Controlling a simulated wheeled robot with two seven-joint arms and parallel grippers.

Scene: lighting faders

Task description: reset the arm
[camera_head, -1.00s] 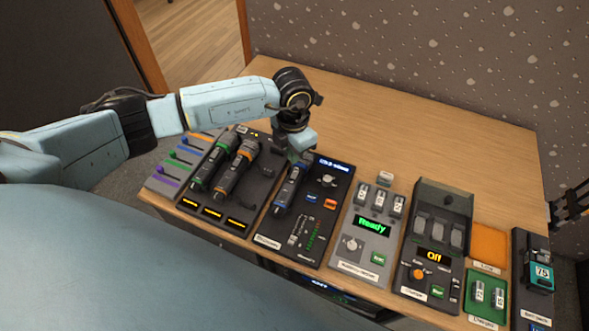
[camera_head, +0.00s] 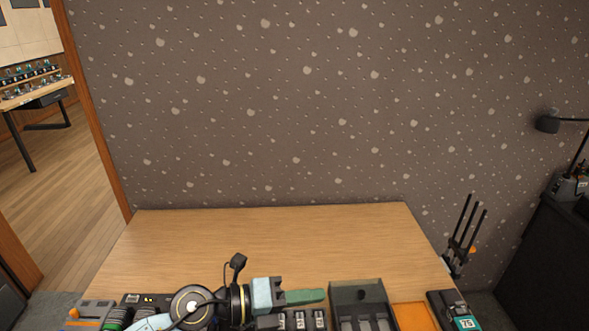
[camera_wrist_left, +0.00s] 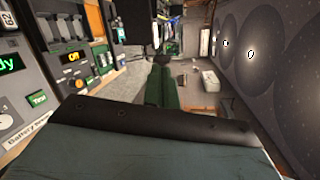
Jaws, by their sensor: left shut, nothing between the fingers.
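My left arm comes in low in the head view, with a black round wrist joint and a pale blue hand. My left gripper (camera_head: 318,295) points to the right over the devices at the table's front. Its green fingers are together and empty. In the wrist view the fingers (camera_wrist_left: 158,88) also lie side by side with nothing between them. My right gripper is not seen.
The wooden table (camera_head: 270,235) is bare behind the devices. A charger (camera_head: 360,292), an orange pad (camera_head: 412,316) and a dark unit reading 75 (camera_head: 464,321) stand at the front right. A black pronged rack (camera_head: 462,240) is beyond the right edge. A speckled wall (camera_head: 300,110) closes the back.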

